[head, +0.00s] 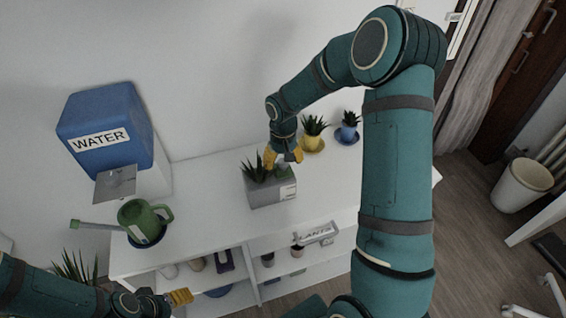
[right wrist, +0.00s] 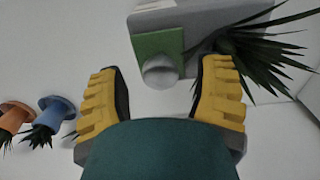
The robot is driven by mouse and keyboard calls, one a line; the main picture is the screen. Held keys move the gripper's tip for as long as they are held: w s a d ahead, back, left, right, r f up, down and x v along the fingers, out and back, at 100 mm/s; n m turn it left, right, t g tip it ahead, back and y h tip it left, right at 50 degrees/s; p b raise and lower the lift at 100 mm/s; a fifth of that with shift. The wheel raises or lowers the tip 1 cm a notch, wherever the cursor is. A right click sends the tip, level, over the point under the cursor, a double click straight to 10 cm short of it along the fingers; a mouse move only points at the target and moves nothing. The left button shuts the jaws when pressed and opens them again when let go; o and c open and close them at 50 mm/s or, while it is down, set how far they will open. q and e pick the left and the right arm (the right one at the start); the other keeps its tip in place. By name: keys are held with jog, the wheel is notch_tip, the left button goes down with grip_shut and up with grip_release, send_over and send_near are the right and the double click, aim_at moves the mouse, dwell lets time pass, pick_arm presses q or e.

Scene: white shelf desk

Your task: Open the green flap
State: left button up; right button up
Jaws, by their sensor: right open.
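The green flap (right wrist: 149,42) is a small green panel on the grey planter box (head: 272,192), with a round pale knob (right wrist: 160,73) on it. In the head view, the flap is largely hidden by my right gripper (head: 284,157). In the right wrist view, my right gripper (right wrist: 162,80) is open, with one yellow finger on each side of the knob and visible gaps to both. My left gripper (head: 180,297) is low at the left in the head view, away from the planter; its opening is unclear.
Spiky plants (head: 257,169) grow beside the flap. Two small potted plants, a yellow pot (head: 312,143) and a blue pot (head: 347,135), stand behind on the white shelf desk (head: 205,200). A green watering can (head: 146,222) and blue water tank (head: 105,125) stand left.

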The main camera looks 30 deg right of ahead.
jog(key=shift+f, duration=0.3)
grip_shut()
